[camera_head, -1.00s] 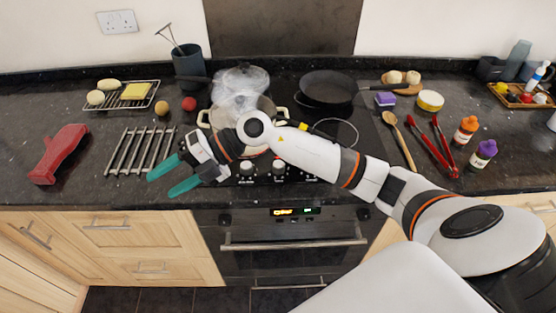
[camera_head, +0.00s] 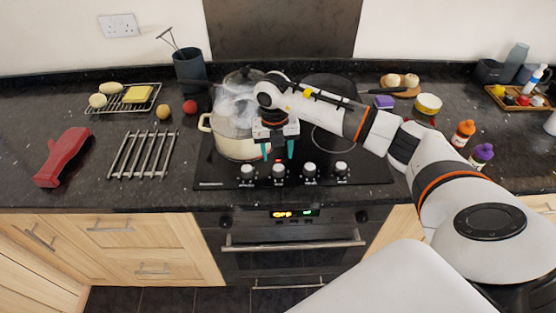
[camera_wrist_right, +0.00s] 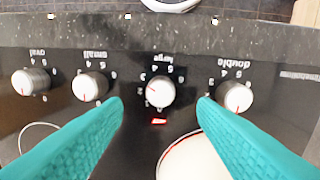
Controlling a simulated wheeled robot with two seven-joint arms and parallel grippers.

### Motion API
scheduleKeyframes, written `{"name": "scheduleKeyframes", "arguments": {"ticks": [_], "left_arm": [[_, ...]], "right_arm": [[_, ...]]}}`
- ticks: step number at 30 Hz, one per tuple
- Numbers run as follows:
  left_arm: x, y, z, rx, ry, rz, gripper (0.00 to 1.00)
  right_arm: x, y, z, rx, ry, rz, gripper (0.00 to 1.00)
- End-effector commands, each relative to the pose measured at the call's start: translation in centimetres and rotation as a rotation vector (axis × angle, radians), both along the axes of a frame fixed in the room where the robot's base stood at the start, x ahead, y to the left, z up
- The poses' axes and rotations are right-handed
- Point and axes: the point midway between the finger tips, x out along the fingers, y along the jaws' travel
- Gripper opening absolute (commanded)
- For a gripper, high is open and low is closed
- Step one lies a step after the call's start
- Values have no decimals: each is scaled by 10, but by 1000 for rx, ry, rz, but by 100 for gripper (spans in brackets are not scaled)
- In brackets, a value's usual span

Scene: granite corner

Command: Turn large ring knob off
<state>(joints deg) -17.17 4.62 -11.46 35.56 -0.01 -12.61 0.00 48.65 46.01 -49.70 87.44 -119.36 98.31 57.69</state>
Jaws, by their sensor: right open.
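The large ring knob (camera_wrist_right: 160,92) is a round silver-white knob in the front row of the hob. Its label reads "large" upside down in the right wrist view, and its red mark points to the upper left there. A small red light glows beside it. In the head view the knob (camera_head: 279,171) is second from the left. My right gripper (camera_head: 278,154) points down just behind and above it. Its teal fingers (camera_wrist_right: 160,101) are open, one to each side of the knob, with nothing between them. My left gripper is not in view.
The double knob (camera_wrist_right: 235,96) and small knob (camera_wrist_right: 90,87) flank the large knob closely; the oval knob (camera_wrist_right: 30,82) is farther along. A steaming cream pot (camera_head: 233,143) stands close behind and left of my gripper. My arm partly hides a frying pan behind.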

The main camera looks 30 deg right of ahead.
Motion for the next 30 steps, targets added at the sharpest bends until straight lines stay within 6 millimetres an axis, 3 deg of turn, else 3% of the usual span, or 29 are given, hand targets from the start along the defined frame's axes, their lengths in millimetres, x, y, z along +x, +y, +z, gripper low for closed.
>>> {"name": "scheduleKeyframes", "arguments": {"ticks": [9, 21, 27, 30], "left_arm": [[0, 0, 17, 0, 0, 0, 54], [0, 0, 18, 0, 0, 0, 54], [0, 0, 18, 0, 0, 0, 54], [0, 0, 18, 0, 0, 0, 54]], "right_arm": [[-1, -1, -47, 3, 1, 2, 53], [-1, -2, -55, 2, -1, 2, 53], [-1, -2, -55, 2, -1, 2, 20], [-1, -2, -55, 3, -1, 2, 8]]}}
